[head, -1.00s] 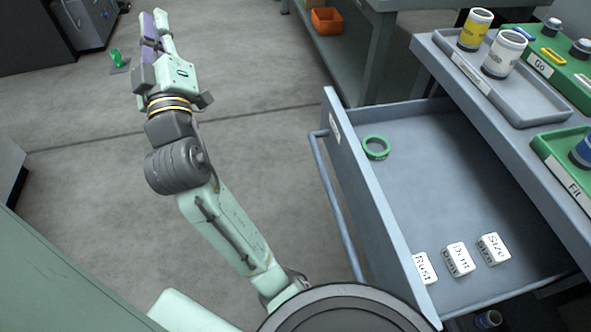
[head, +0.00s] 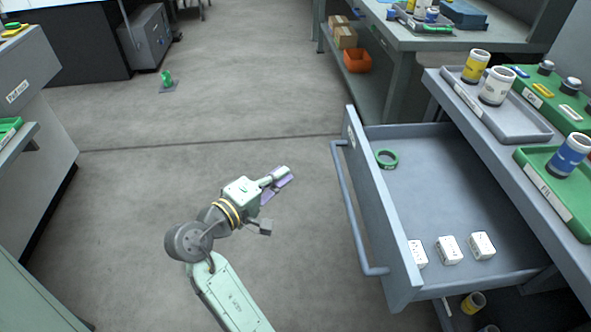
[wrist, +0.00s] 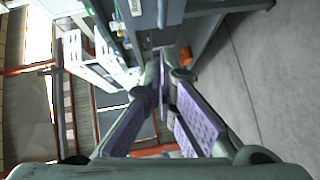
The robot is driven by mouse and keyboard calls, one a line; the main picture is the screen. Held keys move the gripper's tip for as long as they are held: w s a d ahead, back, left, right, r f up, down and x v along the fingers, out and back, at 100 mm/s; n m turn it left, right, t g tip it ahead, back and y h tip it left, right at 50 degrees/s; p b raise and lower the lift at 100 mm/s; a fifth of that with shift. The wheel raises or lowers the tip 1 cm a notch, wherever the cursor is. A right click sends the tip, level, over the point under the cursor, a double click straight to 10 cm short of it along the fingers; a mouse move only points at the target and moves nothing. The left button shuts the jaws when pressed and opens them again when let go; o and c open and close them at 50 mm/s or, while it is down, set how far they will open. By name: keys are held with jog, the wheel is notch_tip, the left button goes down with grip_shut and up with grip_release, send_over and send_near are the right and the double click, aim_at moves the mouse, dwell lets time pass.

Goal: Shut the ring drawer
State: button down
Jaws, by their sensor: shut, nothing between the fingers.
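The ring drawer (head: 448,180) is pulled out from the grey bench on the right in the head view. A green ring (head: 387,159) lies in its far left corner, and several white labelled blocks (head: 449,249) lie near its near side. The drawer's front carries a long bar handle (head: 352,215) on its left face. My gripper (head: 287,179) is shut and empty, out over the floor to the left of the handle and apart from it. In the wrist view my gripper's fingers (wrist: 162,82) come together, with a grey bench front beyond them.
On the bench top above the drawer are a grey tray (head: 520,125) with yellow and white cans and a green tray (head: 560,205) with a blue can. An orange bin (head: 357,60) sits on a shelf behind.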

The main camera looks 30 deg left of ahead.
jog(key=shift+s+d+f+p+x, duration=0.1)
jog(key=shift+d+p+x, duration=0.35)
jog(key=shift+x, duration=1.5)
jog(key=shift+s+d+f+p+x, duration=0.1)
jog(key=shift+d+p+x, duration=0.3)
jog(key=shift+x, duration=1.6)
jog(key=shift+s+d+f+p+x, duration=0.1)
jog(key=shift+d+p+x, duration=0.35)
jog(key=shift+x, duration=1.5)
jog(key=shift+w+d, duration=0.1)
